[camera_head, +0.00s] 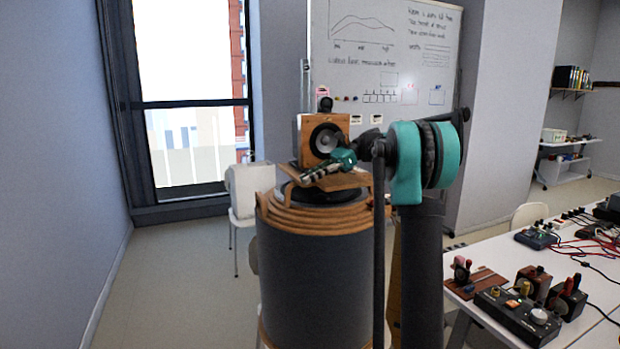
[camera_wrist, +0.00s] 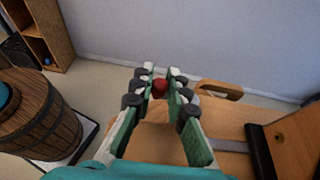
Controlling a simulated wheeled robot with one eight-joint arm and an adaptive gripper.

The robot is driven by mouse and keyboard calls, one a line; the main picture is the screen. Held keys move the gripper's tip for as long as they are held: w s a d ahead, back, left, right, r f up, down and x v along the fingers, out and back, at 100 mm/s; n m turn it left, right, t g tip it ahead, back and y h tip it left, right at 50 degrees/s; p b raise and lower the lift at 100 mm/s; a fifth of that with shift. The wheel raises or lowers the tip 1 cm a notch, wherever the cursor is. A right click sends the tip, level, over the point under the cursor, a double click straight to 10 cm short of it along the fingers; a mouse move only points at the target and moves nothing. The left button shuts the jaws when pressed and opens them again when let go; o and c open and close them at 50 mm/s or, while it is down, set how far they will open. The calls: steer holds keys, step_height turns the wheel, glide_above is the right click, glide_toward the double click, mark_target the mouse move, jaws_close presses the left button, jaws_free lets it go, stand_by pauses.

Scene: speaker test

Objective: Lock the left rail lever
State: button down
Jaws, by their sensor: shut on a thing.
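My gripper (camera_wrist: 159,73) has its two green-and-grey fingers on either side of a small red knob (camera_wrist: 160,89) in the wrist view and is shut on it. The knob looks like a lever's end; its shaft is hidden between the fingers. A wooden platform (camera_wrist: 222,128) lies below and to the right, with a grey rail strip (camera_wrist: 228,146) along it. In the head view my gripper (camera_head: 316,172) is at the front of the wooden speaker (camera_head: 308,138), just above the wooden platform (camera_head: 345,181). The knob cannot be made out there.
The platform stands on a large dark cylinder (camera_head: 315,270) with wooden rings. A white table (camera_head: 470,250) with control boxes (camera_head: 515,312) and cables is at the right. A wooden barrel (camera_wrist: 38,115) shows in the wrist view. The floor at the left is clear.

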steer(key=c, duration=1.8)
jaws_free()
steer(key=shift+o, duration=0.2)
step_height(320, 180, up, 10)
